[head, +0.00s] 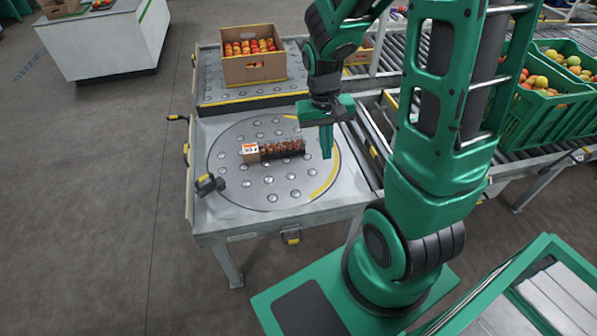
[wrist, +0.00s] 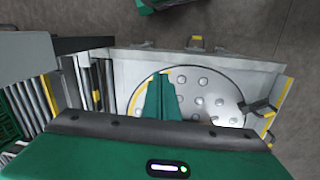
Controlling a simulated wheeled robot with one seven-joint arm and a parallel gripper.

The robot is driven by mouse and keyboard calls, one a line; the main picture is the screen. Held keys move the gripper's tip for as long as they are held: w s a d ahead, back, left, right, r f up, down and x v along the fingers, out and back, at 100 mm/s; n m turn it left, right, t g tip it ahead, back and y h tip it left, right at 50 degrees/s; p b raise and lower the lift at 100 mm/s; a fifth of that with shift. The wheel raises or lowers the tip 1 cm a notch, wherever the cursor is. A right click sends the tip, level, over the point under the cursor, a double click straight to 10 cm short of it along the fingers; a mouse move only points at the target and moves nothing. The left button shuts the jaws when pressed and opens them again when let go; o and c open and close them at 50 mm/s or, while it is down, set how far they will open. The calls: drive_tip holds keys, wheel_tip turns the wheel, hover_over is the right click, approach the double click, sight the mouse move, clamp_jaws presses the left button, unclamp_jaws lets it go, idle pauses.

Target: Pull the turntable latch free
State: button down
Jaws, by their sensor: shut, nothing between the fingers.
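The turntable (head: 235,178) is a round metal plate studded with rollers, set flush in a grey table, with yellow arcs on its rim. It also shows in the wrist view (wrist: 222,92). A black lever-like piece (head: 210,184), which looks like the latch, sits at the plate's left edge. In the wrist view it (wrist: 257,108) is at the right of the plate. My gripper (head: 326,153) points down above the right part of the plate, apart from that piece. Its green fingers (wrist: 162,97) are together and empty.
Yellow-marked handles (head: 291,237) are on the table's sides. A cardboard box of tomatoes (head: 252,68) stands behind. Roller conveyor and green crates (head: 535,115) are at the right.

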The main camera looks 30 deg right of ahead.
drive_tip(key=s+d+r+m+y, duration=0.1)
drive_tip(key=s+d+r, duration=0.3)
drive_tip(key=s+r, duration=0.9)
drive_tip(key=s, duration=0.2)
drive_tip(key=shift+s+d+r+m+t, duration=0.15)
drive_tip(key=shift+s+d+m+t, duration=0.05)
drive_tip(key=shift+s+m+t, duration=0.2)
